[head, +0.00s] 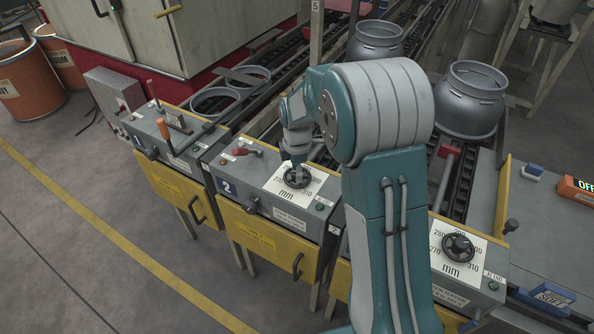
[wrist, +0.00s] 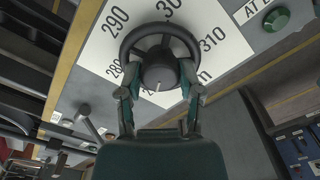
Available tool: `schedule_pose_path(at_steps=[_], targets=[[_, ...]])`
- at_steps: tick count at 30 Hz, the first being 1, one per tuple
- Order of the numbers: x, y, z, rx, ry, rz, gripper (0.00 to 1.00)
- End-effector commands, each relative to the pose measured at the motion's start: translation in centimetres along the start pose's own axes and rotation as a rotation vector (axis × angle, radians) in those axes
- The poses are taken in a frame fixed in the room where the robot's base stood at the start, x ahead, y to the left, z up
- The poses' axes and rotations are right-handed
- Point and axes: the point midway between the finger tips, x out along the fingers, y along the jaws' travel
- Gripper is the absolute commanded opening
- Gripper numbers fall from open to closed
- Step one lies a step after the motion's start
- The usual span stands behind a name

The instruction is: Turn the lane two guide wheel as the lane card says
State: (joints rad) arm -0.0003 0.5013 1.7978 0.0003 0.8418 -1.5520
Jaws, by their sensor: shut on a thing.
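The lane two guide wheel (head: 298,184) is a small black handwheel on a white dial plate (head: 273,186) marked in mm, on the grey box numbered 2. In the wrist view the wheel (wrist: 160,32) has a dark round hub, with 290, 310 and part of 300 readable around it. My gripper (head: 296,168) reaches down onto the wheel from above. In the wrist view its two fingers (wrist: 160,70) are shut on the hub from both sides. A yellow lane card (head: 262,237) is on the box front; its text is too small to read.
Lane 1's box (head: 165,135) with levers stands to the left. Another dial with a black handwheel (head: 458,247) is to the right. A red-handled lever (head: 240,151) and a green button (wrist: 276,19) sit near the wheel. Grey metal cylinders (head: 470,100) stand behind.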

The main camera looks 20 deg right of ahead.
Motion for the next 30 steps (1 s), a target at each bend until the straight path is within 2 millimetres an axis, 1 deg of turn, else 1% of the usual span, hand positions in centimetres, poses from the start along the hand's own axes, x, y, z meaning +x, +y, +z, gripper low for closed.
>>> schedule_pose_path(at_steps=[5,11,30], targets=[[0.12,0.09,-0.01,0.068,0.000,0.002,0.00],[0.15,0.07,-0.01,0.212,0.000,0.001,0.00],[0.21,0.03,-0.01,0.818,0.000,0.000,0.00]])
